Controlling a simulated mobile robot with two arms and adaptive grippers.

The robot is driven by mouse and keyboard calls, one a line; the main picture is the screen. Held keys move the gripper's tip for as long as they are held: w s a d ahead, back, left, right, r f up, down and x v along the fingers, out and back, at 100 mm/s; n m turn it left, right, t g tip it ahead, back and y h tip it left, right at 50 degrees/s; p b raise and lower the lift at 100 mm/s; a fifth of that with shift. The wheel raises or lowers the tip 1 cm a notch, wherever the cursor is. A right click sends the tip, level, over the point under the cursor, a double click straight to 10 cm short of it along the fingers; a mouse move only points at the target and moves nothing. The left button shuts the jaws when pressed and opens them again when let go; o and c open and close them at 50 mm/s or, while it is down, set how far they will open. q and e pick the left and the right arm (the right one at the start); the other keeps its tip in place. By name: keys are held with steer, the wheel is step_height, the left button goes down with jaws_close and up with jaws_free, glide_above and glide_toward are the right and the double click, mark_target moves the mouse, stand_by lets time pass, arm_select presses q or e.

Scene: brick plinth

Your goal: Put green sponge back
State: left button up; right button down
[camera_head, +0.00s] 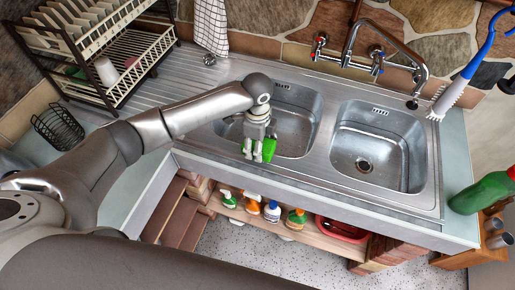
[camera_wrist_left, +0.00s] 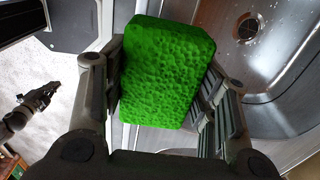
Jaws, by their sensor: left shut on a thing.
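The green sponge (camera_head: 269,149) is between the fingers of my left gripper (camera_head: 258,152) in the head view. The gripper is shut on it at the front edge of the left sink basin (camera_head: 299,124). In the left wrist view the bright green, porous sponge (camera_wrist_left: 166,73) fills the space between the two fingers of the left gripper (camera_wrist_left: 163,90). The steel basin shows behind it on the right.
A wire rack (camera_head: 41,128) and a dish rack (camera_head: 106,60) stand at the left. The tap (camera_head: 386,50) rises behind the basins. A green bottle (camera_head: 484,192) stands at the right. Several bottles sit on the shelf (camera_head: 328,226) below, beside a red tray (camera_head: 342,231).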

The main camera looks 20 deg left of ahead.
arm_select(q)
step_height(320, 180, down, 2)
steer(key=shift+f, duration=0.45)
steer(key=shift+f, duration=0.45)
steer(key=o, duration=1)
steer(key=shift+r, duration=0.3)
step_height(320, 180, up, 12)
steer(key=shift+s+r+b, duration=0.1)
steer(key=shift+r+b, duration=0.1)
steer(key=shift+b, duration=0.9)
